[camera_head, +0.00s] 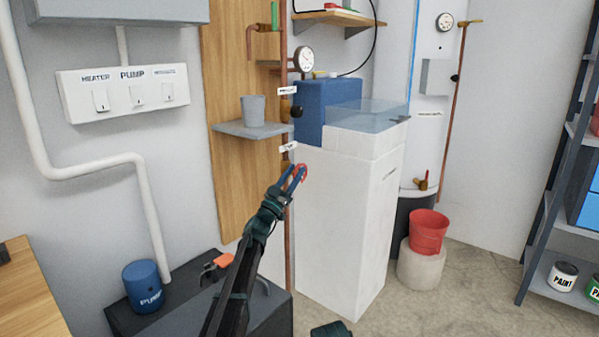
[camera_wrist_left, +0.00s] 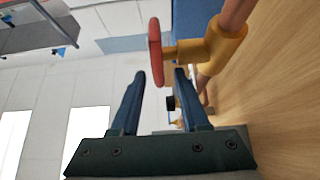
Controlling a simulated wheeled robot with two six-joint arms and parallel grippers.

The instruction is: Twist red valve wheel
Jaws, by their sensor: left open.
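The red valve wheel (camera_head: 303,170) is on the copper pipe on the wooden wall panel. In the left wrist view the wheel (camera_wrist_left: 155,50) is seen nearly edge-on, on a brass valve body (camera_wrist_left: 212,48). My left gripper (camera_head: 294,178) is open at the wheel, its blue fingers pointing up and right. In the wrist view the wheel's lower edge appears between the two fingertips (camera_wrist_left: 159,76), nearer the left one; I cannot tell whether they touch. The head view shows part of the wheel behind the fingers. My right gripper's fingers are not visible.
A grey shelf with a cup (camera_head: 253,110) juts out above left. A white cabinet (camera_head: 345,220) with a clear water tank stands close to the right of the pipe. A red bucket (camera_head: 428,232) stands farther right.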

